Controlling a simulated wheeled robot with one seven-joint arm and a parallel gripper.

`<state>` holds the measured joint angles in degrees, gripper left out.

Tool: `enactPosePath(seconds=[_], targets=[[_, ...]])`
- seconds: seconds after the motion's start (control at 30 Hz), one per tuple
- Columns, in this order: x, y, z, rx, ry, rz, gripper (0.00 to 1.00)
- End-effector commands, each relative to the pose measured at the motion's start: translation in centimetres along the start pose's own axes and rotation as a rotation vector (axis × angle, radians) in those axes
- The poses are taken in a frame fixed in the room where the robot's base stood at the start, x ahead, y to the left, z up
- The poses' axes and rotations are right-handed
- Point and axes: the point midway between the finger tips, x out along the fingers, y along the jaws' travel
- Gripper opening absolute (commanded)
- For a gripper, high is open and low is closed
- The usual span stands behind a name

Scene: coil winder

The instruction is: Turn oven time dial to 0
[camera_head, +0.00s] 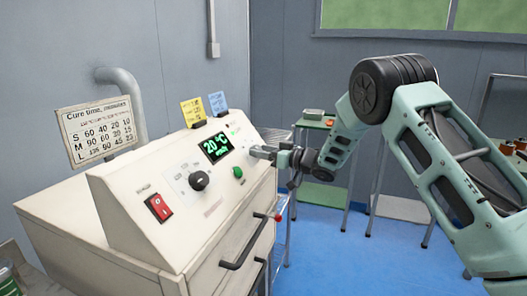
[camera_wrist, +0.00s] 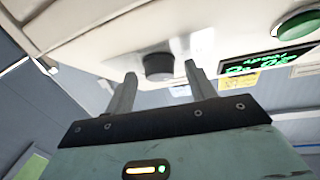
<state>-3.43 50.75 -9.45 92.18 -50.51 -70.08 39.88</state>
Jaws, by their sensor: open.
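The oven (camera_head: 75,222) is a cream cabinet with a sloped control panel. A dark round dial (camera_wrist: 158,67) shows in the wrist view, between the fingertips of my gripper (camera_wrist: 161,75). The fingers are open, one on each side, with visible gaps; I cannot tell the depth. In the head view my gripper (camera_head: 259,152) reaches the panel right of the display (camera_head: 214,148) and hides that dial. The display reads 20°C in green, with a smaller unreadable line below. Another black dial (camera_head: 199,180) sits left of the display. Dial markings are not readable.
A green button (camera_head: 238,172) is below the display, and a red switch (camera_head: 158,207) is lower left. A cure-time sign (camera_head: 97,130) and yellow (camera_head: 193,112) and blue (camera_head: 217,103) cards stand on top.

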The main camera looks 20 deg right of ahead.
Motion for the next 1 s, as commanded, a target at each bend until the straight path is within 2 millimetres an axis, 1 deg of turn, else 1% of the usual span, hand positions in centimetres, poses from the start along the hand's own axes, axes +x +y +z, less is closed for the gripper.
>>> enactPosePath(seconds=[0.23,0.27,0.3,0.37,0.4,0.43,0.77,1.0], targets=[[0.09,0.0,0.01,0.0,0.0,0.0,0.55],[0.09,0.0,0.01,0.0,0.0,0.0,0.52],[0.09,-0.01,0.01,0.0,0.0,0.0,0.41],[0.08,-0.01,0.0,0.0,0.0,0.0,0.25],[0.08,-0.01,0.0,0.0,0.0,0.0,0.13],[0.07,0.0,0.0,0.0,0.0,0.0,0.11],[0.04,0.11,0.12,-0.028,0.003,-0.021,0.11],[0.01,0.42,0.29,-0.133,0.011,-0.104,0.11]])
